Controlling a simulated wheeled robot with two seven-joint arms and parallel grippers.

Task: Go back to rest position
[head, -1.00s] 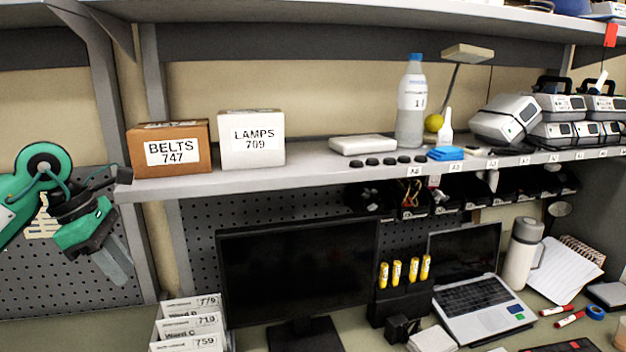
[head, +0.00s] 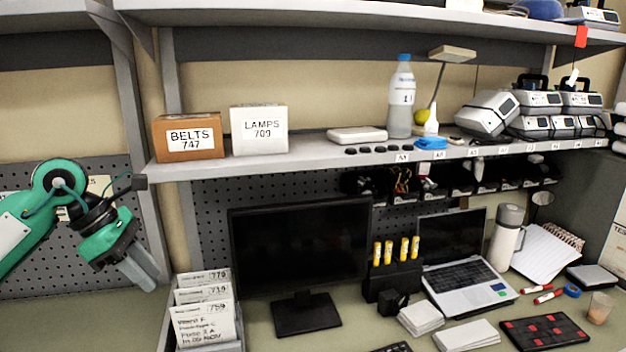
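My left gripper (head: 137,274) is at the left of the head view, on a green and black arm bent downward. It hangs in front of the pegboard, left of the shelf post, with its grey fingers pointing down and to the right. I see nothing held in it. The fingers appear close together, but the angle does not show whether they are open or shut. My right gripper is not in view. The infusion pumps (head: 487,113) stand in a cluster at the right end of the shelf, apart from my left gripper.
The shelf (head: 300,158) holds a BELTS box (head: 188,138), a LAMPS box (head: 259,130) and a bottle (head: 401,98). Below are a monitor (head: 298,250), a laptop (head: 465,272), a file holder (head: 204,310) and a flask (head: 505,237). The desk's left part (head: 80,325) is clear.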

